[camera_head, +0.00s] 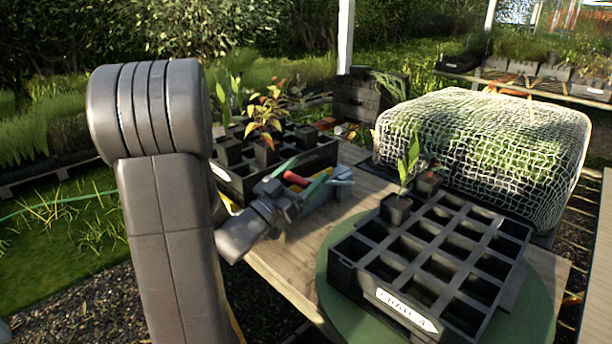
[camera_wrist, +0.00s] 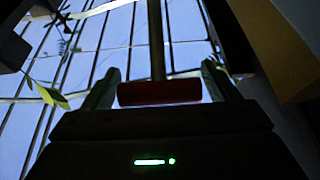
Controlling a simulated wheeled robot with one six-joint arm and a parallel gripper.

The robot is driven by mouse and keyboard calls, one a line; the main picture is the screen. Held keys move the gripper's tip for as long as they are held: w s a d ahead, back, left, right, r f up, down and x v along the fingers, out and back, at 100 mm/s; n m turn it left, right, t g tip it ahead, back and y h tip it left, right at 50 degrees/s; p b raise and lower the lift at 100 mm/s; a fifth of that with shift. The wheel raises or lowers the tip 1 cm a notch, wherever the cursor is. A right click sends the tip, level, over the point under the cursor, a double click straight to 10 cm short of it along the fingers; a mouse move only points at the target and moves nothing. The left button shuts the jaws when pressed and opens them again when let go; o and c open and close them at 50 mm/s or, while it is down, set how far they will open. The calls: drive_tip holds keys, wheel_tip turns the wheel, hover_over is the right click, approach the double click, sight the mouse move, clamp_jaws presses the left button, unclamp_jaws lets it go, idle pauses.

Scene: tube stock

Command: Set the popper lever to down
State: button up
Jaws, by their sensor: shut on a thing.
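The popper lever shows in the wrist view as a metal rod with a red crossbar grip (camera_wrist: 158,92). The grip lies between the two fingers of my gripper (camera_wrist: 160,88). In the head view the red grip (camera_head: 296,179) shows between the greenish fingers of my gripper (camera_head: 302,176), beside the dark tray at the table's left. My gripper is shut on the grip. A blue-grey part (camera_head: 338,188), perhaps of the popper, shows just beyond the fingers. Most of the popper is hidden behind my gripper, and I cannot tell the lever's position.
A black tray with potted seedlings (camera_head: 232,186) stands close behind my gripper. A black celled tray (camera_head: 352,250) sits on a green round base (camera_head: 536,318) at the right, with one seedling pot (camera_head: 397,210). A net-covered mound (camera_head: 490,140) stands behind. Bare wooden tabletop (camera_head: 285,262) shows between.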

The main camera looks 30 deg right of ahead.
drive_tip(key=shift+s+a+f, duration=0.15)
drive_tip(key=shift+a+f, duration=0.05)
drive_tip(key=shift+f, duration=0.55)
drive_tip(key=o, duration=1.3)
drive_tip(key=shift+s+a, duration=0.1)
drive_tip(key=shift+a, duration=0.2)
